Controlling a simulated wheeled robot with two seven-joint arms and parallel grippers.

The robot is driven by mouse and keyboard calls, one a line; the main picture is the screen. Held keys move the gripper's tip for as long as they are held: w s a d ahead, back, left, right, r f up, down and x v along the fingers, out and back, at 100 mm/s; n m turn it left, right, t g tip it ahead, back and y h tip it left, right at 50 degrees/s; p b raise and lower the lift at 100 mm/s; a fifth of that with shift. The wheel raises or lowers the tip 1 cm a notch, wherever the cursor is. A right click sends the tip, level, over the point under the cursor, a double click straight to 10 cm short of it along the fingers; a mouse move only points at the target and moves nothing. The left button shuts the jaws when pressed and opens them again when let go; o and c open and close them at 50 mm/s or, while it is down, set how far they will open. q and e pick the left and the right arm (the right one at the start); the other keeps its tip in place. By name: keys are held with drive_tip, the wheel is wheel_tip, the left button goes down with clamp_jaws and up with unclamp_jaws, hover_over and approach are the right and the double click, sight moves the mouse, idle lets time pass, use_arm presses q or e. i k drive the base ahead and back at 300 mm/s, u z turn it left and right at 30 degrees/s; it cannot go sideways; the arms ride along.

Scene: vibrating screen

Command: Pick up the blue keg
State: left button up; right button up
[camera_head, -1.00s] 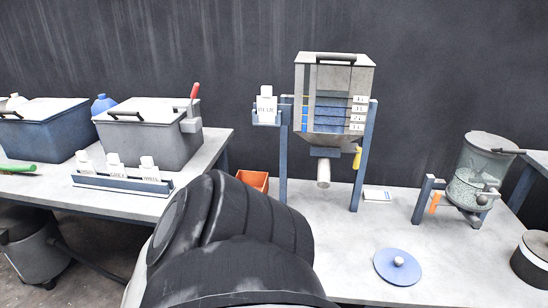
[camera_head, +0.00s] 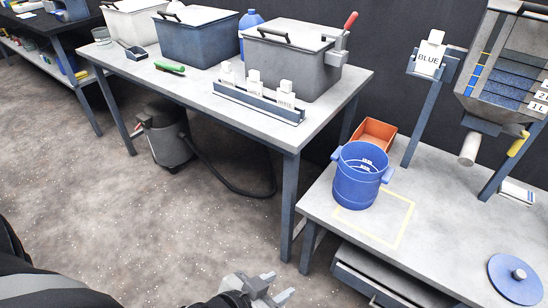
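The blue keg (camera_head: 357,184) stands upright and open-topped on the light grey table at the right, at the rear left of a yellow square outline. Light blue handles stick out from its sides. A flat blue lid (camera_head: 515,279) with a grey knob lies apart from it at the table's front right. My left gripper (camera_head: 276,285) is at the bottom centre, left of the table's front edge and well short of the keg. Its two fingers are apart with nothing between them. My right gripper does not show.
An orange bin (camera_head: 374,134) stands just behind the keg. A hopper (camera_head: 505,75) with a spout and a "BLUE" tag (camera_head: 429,58) are to the right. A drawer (camera_head: 385,280) is below the tabletop. The left bench (camera_head: 215,98) holds lidded boxes.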

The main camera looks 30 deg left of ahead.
sight(362, 167)
drive_tip(key=u, duration=0.25)
drive_tip(key=k, duration=1.1)
drive_tip(key=z, duration=0.55)
drive_tip(key=i, duration=1.55)
drive_tip(key=u, duration=0.75)
